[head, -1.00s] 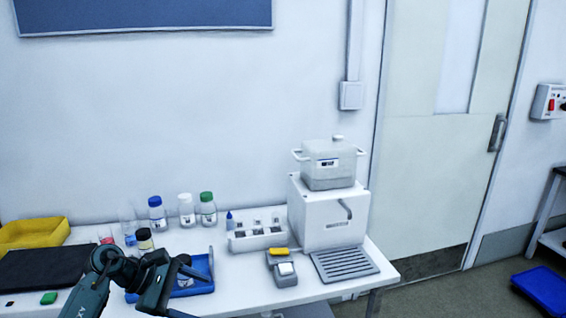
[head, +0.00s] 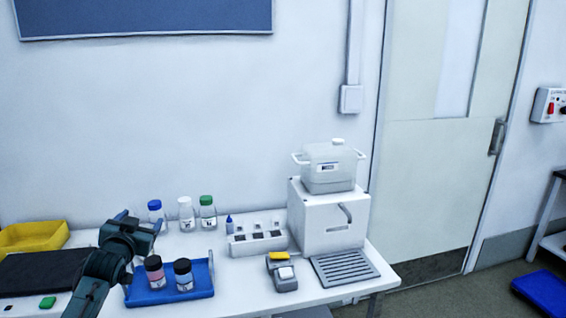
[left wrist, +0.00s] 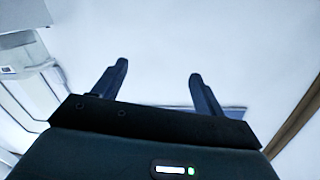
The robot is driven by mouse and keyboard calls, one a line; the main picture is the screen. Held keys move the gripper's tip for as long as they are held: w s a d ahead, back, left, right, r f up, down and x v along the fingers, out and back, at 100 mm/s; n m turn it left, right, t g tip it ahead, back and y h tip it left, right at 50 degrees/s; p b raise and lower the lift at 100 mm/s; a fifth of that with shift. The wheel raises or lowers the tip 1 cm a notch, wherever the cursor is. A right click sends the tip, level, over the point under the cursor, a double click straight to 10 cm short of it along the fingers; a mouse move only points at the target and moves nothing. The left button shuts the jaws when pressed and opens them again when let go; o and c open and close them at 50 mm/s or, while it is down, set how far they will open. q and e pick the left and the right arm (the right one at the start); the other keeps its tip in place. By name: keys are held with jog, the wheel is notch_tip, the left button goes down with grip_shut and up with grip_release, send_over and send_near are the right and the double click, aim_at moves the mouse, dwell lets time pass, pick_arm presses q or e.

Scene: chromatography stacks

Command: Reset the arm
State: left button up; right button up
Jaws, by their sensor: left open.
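My left arm comes in from the lower left in the head view. Its gripper (head: 136,218) is raised above the left part of the bench, in front of the blue-capped bottle (head: 156,213). In the left wrist view my left gripper (left wrist: 158,85) shows two dark fingers spread apart with nothing between them; pale wall or ceiling fills the space beyond. My right gripper is not in view.
A blue tray (head: 205,293) holds two dark-capped jars. White-capped (head: 186,215) and green-capped (head: 208,214) bottles stand behind. A white rack (head: 257,243), a small grey device (head: 283,274) and a white dispenser (head: 325,225) are to the right. A yellow bin (head: 32,236) is far left.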

pick_arm(q)
jog(key=s+d+f+m+g+h, duration=0.1)
jog(key=s+d+f+g+h, duration=0.1)
jog(key=s+d+f, duration=0.65)
jog(key=s+d+f+m+g+h, duration=0.15)
jog(key=s+d+f, duration=0.35)
jog(key=s+f, duration=0.6)
jog(key=s+d+f+n+g+h, duration=0.1)
jog(key=s+d+f, duration=0.2)
jog(key=s, duration=0.7)
jog(key=s+d+f+g+h, duration=0.1)
jog(key=s+d+f, duration=0.2)
jog(key=s, duration=0.7)
jog(key=shift+d+f+n+g, duration=0.2)
jog(key=shift+d+n+g, duration=0.15)
jog(key=shift+d, duration=0.6)
